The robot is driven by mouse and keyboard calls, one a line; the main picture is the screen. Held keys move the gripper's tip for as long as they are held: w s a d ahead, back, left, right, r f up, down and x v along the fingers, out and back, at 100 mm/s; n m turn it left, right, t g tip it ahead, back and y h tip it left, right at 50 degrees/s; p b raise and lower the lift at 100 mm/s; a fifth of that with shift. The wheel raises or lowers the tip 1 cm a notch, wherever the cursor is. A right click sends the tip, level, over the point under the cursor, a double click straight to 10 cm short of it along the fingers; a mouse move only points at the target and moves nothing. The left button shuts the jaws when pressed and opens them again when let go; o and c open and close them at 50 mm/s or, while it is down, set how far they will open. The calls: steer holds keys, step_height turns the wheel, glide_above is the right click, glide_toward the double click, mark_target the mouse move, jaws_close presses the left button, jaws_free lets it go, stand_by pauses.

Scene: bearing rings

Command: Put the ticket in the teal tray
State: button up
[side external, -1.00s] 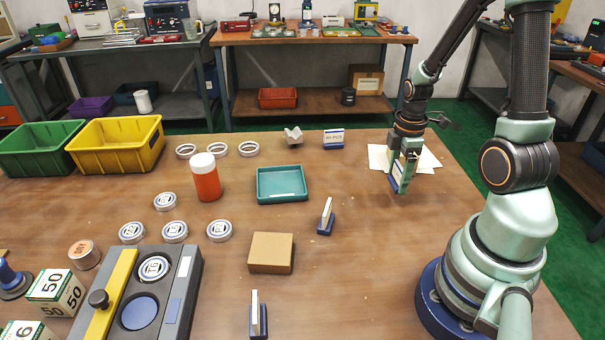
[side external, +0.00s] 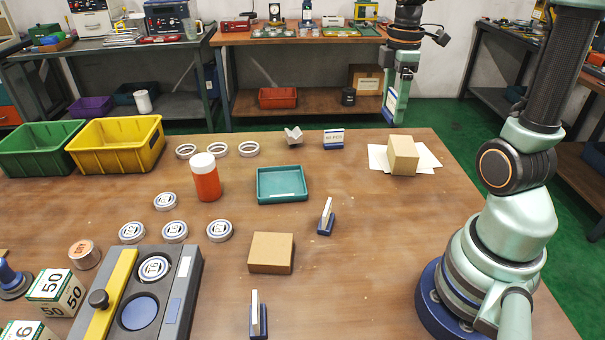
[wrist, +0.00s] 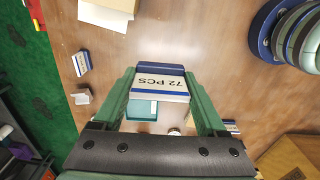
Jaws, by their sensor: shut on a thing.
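My gripper (side external: 396,104) is shut on the ticket (side external: 389,106), a white card with a blue base, and holds it high above the back right of the table. In the wrist view the ticket (wrist: 158,84) reads "72 PCS" and sits between the fingers of my gripper (wrist: 160,92). The teal tray (side external: 282,199) lies on the table, left of and well below my gripper, and looks empty. In the wrist view the tray (wrist: 136,117) is partly hidden behind the ticket.
A cardboard box (side external: 403,155) stands on white papers (side external: 428,157) at the table's right. Another card in a blue base (side external: 333,139) stands behind the tray, and one (side external: 326,217) stands in front. An orange jar (side external: 206,179) is left of the tray, a brown block (side external: 271,253) in front.

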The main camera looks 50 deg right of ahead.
steer(key=w+a, duration=0.5)
steer(key=w, duration=0.5)
glide_above(281, 186)
steer(key=shift+m, duration=0.3)
step_height(281, 186, down, 15)
steer(key=shift+f, duration=0.2)
steer(key=shift+w+f, duration=0.1)
steer(key=shift+f, duration=2.35)
steer(key=o, duration=1.5)
steer(key=shift+f, duration=0.15)
